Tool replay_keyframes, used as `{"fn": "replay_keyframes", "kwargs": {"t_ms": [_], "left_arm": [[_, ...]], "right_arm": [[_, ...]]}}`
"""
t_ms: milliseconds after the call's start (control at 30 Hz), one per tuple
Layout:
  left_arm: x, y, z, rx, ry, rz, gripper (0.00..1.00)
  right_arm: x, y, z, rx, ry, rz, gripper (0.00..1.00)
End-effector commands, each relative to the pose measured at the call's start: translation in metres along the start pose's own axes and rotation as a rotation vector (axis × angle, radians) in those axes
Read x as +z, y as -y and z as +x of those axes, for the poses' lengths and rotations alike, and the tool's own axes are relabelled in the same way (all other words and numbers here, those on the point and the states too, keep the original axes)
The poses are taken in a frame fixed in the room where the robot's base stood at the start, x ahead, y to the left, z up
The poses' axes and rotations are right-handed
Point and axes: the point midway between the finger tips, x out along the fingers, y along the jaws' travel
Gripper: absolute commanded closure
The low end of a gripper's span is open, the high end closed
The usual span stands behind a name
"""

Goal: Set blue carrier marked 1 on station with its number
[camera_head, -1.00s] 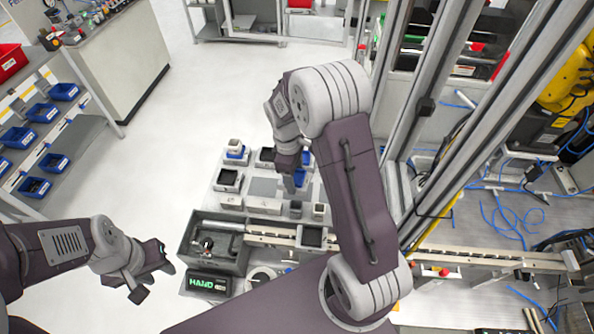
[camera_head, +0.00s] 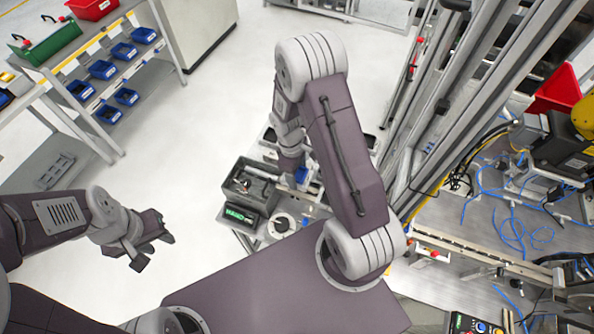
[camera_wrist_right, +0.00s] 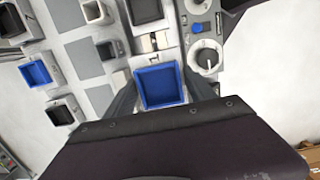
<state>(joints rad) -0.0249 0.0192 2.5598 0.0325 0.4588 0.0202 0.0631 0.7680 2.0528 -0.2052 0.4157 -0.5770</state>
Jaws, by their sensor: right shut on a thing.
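My right gripper (camera_wrist_right: 161,98) is shut on a blue carrier (camera_wrist_right: 160,86), an open square box with a blue inside. In the head view this carrier (camera_head: 302,175) shows at the tip of my right arm, over the work table right of the dark tray. Its number is not readable. A second blue carrier (camera_wrist_right: 36,73) is on the table at the left of the wrist view. Grey flat plates (camera_wrist_right: 85,57) lie between the carriers; I cannot read station numbers. My left gripper (camera_head: 157,246) is open and empty over the floor at left.
The dark tray (camera_head: 238,198) holds a metal tool. A round dial (camera_wrist_right: 206,57) and a blue button (camera_wrist_right: 196,28) are near the held carrier. Metal posts (camera_head: 440,110) stand close at right. A shelf with blue bins (camera_head: 103,69) is at far left; open floor lies between.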

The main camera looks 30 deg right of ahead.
Motion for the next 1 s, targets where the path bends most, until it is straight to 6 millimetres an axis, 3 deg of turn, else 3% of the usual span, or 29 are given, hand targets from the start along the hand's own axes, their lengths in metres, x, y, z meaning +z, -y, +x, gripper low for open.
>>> {"fn": "replay_keyframes", "kwargs": {"t_ms": [300, 400, 1000], "left_arm": [[0.005, 0.001, 0.043, 0.0, 0.0, 0.0, 0.64], [0.005, 0.001, 0.049, 0.0, 0.0, 0.0, 0.64], [0.005, 0.001, 0.049, 0.0, 0.0, 0.0, 0.64]], "right_arm": [[-0.006, 0.0, 0.048, 0.0, 0.0, -0.001, 0.93], [-0.007, 0.0, 0.056, 0.0, 0.0, -0.001, 0.93], [-0.007, -0.001, 0.058, 0.0, 0.0, 0.0, 0.93]]}}
